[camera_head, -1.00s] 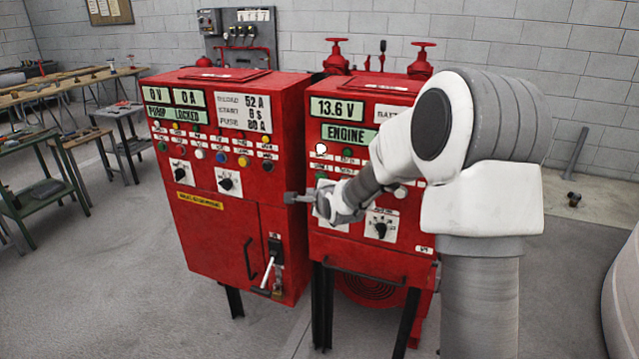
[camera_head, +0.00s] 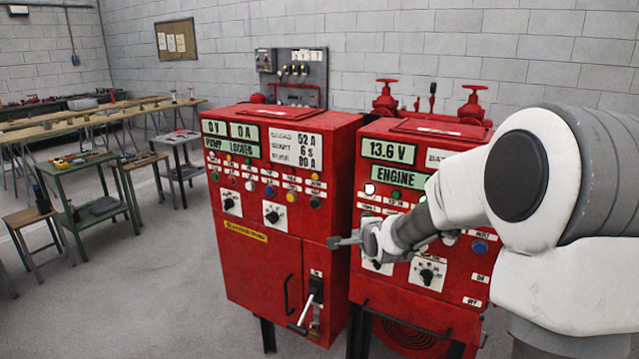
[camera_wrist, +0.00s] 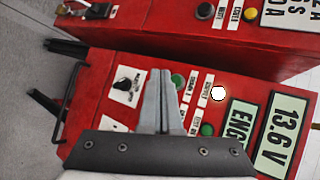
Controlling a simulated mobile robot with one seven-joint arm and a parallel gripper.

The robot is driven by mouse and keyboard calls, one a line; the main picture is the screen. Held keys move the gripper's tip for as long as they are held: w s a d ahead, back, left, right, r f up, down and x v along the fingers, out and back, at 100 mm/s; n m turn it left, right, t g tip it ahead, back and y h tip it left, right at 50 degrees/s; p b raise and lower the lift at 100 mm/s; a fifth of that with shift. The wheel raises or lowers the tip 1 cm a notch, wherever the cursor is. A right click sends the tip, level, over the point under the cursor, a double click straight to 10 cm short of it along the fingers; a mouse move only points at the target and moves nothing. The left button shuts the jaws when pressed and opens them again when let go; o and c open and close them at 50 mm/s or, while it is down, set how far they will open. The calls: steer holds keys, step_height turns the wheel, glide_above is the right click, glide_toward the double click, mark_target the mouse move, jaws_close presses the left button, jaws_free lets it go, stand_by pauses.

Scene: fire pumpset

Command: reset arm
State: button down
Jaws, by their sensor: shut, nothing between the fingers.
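My gripper (camera_head: 340,241) is at the end of my grey and white arm, in front of the panel of the right red cabinet (camera_head: 398,262). Its fingers point left in the head view, toward the left red cabinet (camera_head: 262,290). In the wrist view the two grey fingers (camera_wrist: 165,88) lie together, shut with nothing between them. They stand in front of the right cabinet's face, close to a green button (camera_wrist: 178,80) and a black rotary switch (camera_wrist: 127,85). My arm hides part of the right panel. I cannot tell that the gripper touches anything.
The left cabinet has a white-handled lever (camera_head: 306,312) and a black door handle (camera_head: 288,294). Red valve wheels (camera_head: 472,104) stand behind the right cabinet. Workbenches (camera_head: 75,122) and a green table (camera_head: 88,205) stand at the left. The grey floor (camera_head: 170,270) before the cabinets is open.

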steer(key=s+r+n+g, duration=0.3)
steer(key=s+n, duration=0.6)
steer(key=s, duration=1)
steer(key=s+r+n+g+h, duration=0.1)
steer(key=s+r+n+g, duration=0.2)
steer(key=s+n, duration=0.6)
steer(key=s, duration=1)
steer(key=shift+d+g, duration=0.2)
steer(key=shift+g, duration=0.1)
steer(key=shift+d+r, duration=0.1)
steer(key=shift+d, duration=0.05)
